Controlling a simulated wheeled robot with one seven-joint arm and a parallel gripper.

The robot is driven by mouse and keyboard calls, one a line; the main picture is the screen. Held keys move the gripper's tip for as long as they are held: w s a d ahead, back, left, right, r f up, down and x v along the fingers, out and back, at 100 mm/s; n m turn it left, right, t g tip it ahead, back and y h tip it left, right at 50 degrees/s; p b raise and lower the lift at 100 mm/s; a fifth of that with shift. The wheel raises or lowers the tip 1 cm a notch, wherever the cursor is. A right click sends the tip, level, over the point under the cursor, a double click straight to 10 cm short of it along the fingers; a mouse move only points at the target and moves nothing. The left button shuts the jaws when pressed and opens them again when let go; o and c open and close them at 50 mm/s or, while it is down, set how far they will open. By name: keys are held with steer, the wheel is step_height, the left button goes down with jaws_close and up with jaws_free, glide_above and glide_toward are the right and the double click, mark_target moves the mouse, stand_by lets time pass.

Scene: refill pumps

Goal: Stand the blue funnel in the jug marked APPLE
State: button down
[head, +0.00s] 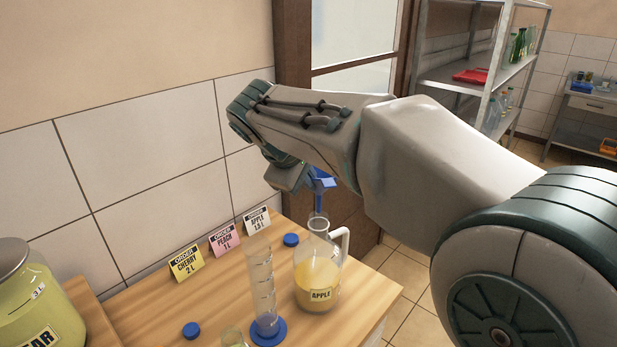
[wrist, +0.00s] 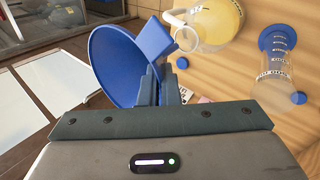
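The blue funnel (head: 322,179) is in my gripper (head: 305,186), above the neck of the clear jug marked APPLE (head: 318,284). In the wrist view the gripper (wrist: 158,88) is shut on a blue tab at the funnel's side, and the funnel's wide bowl (wrist: 115,65) is to the left. The spout points down in the head view; I cannot tell whether its tip is over or behind the jug's mouth. The jug (wrist: 218,22) stands upright, partly filled with yellow liquid, with its handle to the right in the head view. My arm hides part of the funnel.
A graduated cylinder (head: 262,290) with a blue base stands just left of the jug. Order cards for cherry (head: 186,264), peach (head: 224,239) and apple (head: 257,221) stand along the wall. Blue caps (head: 291,240) lie on the table. A big jar (head: 35,305) is at left.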

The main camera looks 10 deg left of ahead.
step_height(320, 180, down, 7)
steer(key=b, duration=0.5)
stand_by(2.4)
steer(key=c, duration=1.6)
jaws_free()
steer(key=b+v, duration=0.1)
steer(key=v, duration=1.2)
steer(key=s+d+f+m+g, duration=0.1)
steer(key=d+f+m, duration=0.3)
steer(key=d, duration=0.5)
steer(key=s+d+f+m+g, duration=0.2)
steer(key=d+f, duration=0.4)
steer(key=d, duration=0.4)
steer(key=s+d+f+m+y, duration=0.1)
steer(key=s+d+f+m, duration=0.1)
steer(key=s+d+f, duration=0.1)
steer(key=s+d+f+m, duration=0.3)
steer(key=s+f, duration=0.1)
steer(key=f, duration=0.1)
steer(key=s+d+f+m+y, duration=0.1)
steer(key=s+d+f+m, duration=0.2)
steer(key=d+f, duration=0.1)
steer(key=shift+s+d+f+y, duration=0.15)
steer(key=shift+f+y, duration=0.15)
steer(key=shift+f, duration=0.2)
